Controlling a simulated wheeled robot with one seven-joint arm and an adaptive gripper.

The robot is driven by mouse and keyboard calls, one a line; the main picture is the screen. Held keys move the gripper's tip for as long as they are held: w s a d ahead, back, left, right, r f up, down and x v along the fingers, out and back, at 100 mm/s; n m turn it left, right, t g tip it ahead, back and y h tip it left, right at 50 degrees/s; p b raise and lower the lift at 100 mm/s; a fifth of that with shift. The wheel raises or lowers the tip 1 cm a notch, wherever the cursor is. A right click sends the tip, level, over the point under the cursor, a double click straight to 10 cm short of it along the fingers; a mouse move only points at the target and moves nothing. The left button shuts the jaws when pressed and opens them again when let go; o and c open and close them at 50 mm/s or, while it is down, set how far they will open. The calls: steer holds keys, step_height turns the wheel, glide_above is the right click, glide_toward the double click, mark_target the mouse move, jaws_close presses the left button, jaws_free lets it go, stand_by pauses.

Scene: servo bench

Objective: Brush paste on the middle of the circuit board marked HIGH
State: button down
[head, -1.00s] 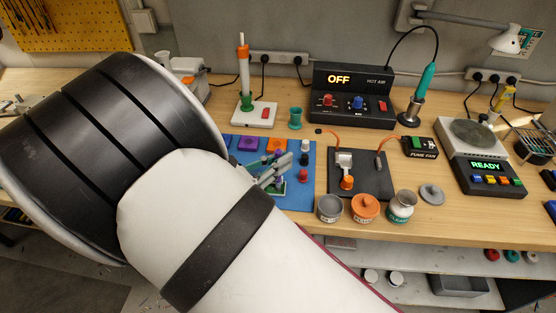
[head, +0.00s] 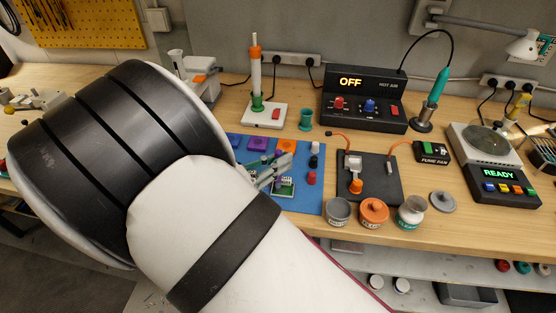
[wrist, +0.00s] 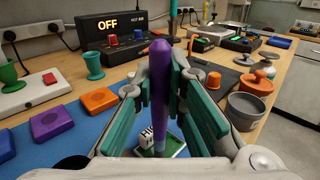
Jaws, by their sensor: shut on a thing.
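My gripper (wrist: 162,100) is shut on a purple-handled brush (wrist: 160,75), which stands nearly upright between the teal finger pads. Its lower end points down at a small green circuit board (wrist: 178,152) with a white marked block on it, but I cannot tell whether it touches. The board also shows in the head view (head: 285,190), on the blue mat, just beside my gripper (head: 280,170).
The blue mat (head: 310,205) holds purple and orange pads (wrist: 100,99) and small caps. Right of it are a dark plate (head: 385,185), a loose grey lid (head: 443,202) and a hot plate reading READY (head: 500,185). Behind is a hot air unit reading OFF (head: 365,105).

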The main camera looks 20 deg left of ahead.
steer(key=shift+w+d+p, duration=0.25)
steer(key=shift+d+p, duration=0.05)
steer(key=shift+d, duration=0.75)
steer(key=shift+d, duration=0.1)
step_height(320, 180, up, 7)
steer(key=p, duration=0.3)
steer(key=shift+p, duration=0.4)
stand_by(0.6)
